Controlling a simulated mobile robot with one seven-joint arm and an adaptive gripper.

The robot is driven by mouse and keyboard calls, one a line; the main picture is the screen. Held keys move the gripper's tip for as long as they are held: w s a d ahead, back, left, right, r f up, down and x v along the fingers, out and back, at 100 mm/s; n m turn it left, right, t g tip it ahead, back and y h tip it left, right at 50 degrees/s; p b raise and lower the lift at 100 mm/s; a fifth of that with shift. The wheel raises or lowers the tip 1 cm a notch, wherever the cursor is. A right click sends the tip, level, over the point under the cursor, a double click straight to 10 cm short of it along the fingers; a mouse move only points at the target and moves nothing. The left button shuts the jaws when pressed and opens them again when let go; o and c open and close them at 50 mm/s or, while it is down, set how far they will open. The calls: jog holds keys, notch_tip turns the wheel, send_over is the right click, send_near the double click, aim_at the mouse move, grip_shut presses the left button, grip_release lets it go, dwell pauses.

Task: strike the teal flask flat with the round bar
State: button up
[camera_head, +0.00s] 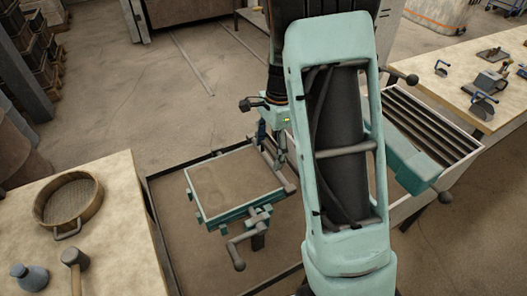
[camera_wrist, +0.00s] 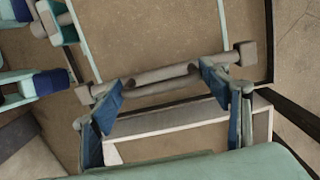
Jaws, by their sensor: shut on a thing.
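The teal flask (camera_head: 196,207) is a square frame filled with brown sand, with faint rings at the left of its top. It sits low in the centre of the head view, left of my arm. The round bar (camera_head: 291,187) is grey with blocky ends and lies along the flask's right side. It also crosses the wrist view (camera_wrist: 205,68). My gripper (camera_head: 272,146) is shut on the bar, with a blue-padded finger on each side in the wrist view (camera_wrist: 162,88). Whether the bar touches the sand or rim I cannot tell. My arm hides what lies right of the bar.
A dark-edged tray (camera_head: 165,235) lies under the flask. A slatted white crate (camera_head: 462,168) and a tool table (camera_head: 425,75) stand right.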

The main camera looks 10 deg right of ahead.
jog(key=shift+w+d, duration=0.1)
jog(key=shift+d, duration=0.4)
jog(key=shift+r, duration=0.15)
notch_tip(320, 180, up, 7)
jog(key=p, duration=0.5)
jog(key=shift+p, duration=0.4)
jog(key=shift+f, duration=0.2)
jog(key=shift+a+f+b, duration=0.2)
jog(key=shift+f+b, duration=1.5)
jog(key=shift+f, duration=0.75)
jog(key=shift+f+b, duration=0.5)
jog(key=shift+f, duration=0.5)
jog(key=shift+a, duration=0.1)
